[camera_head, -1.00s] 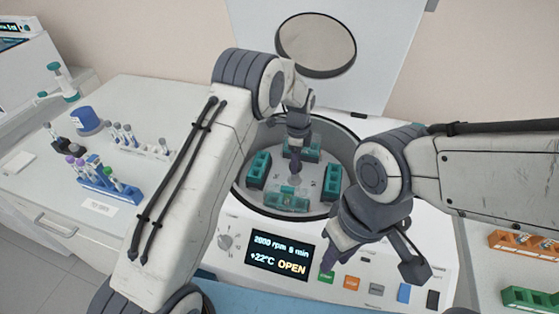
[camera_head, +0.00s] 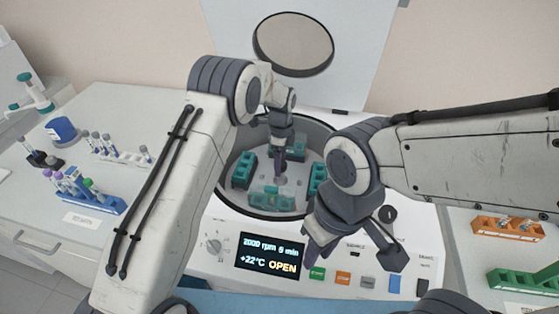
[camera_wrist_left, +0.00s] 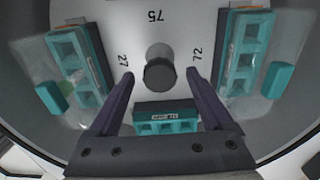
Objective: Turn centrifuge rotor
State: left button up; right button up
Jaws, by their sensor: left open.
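The centrifuge (camera_head: 215,262) stands lid up, and its display reads OPEN. Its rotor (camera_head: 292,188) lies in the round bowl with teal tube buckets around a central knob. In the left wrist view the dark knob (camera_wrist_left: 160,70) is at the middle, with rotor numbers 27, 75 and 72 around it. My left gripper (camera_head: 281,170) points down into the bowl over the rotor's centre. In the left wrist view its open fingers (camera_wrist_left: 160,77) flank the knob with a gap on each side. My right gripper (camera_head: 313,248) hangs in front of the control panel, its jaw gap hidden.
Teal buckets (camera_wrist_left: 75,65) stand close outside my left fingers, and the bowl wall surrounds them. On the left table are a blue tube rack (camera_head: 90,195) and a white rack (camera_head: 125,158). Orange (camera_head: 510,228) and green racks (camera_head: 525,280) sit at the right.

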pick_arm(q)
jog(key=shift+r, duration=0.1)
notch_tip(320, 180, up, 10)
jog(key=b, duration=0.1)
jog(key=shift+r+b, duration=0.15)
jog(key=shift+b, duration=0.2)
jog(key=s+d+r+n, duration=0.2)
jog(key=s+r+n, duration=0.15)
jog(key=s, duration=0.65)
jog(key=s+d+r+n, duration=0.25)
jog(key=s+r, duration=0.25)
jog(key=s, duration=0.4)
jog(key=s+a+f+n, duration=0.1)
jog(key=s+a+n, duration=0.1)
jog(key=s, duration=0.7)
jog(key=s+a+f+n+h, duration=0.1)
jog(key=s+a+n, duration=0.2)
jog(key=s, duration=0.7)
jog(key=shift+a+f+n, duration=0.2)
jog(key=shift+a+n, duration=0.05)
jog(key=shift+n, duration=0.45)
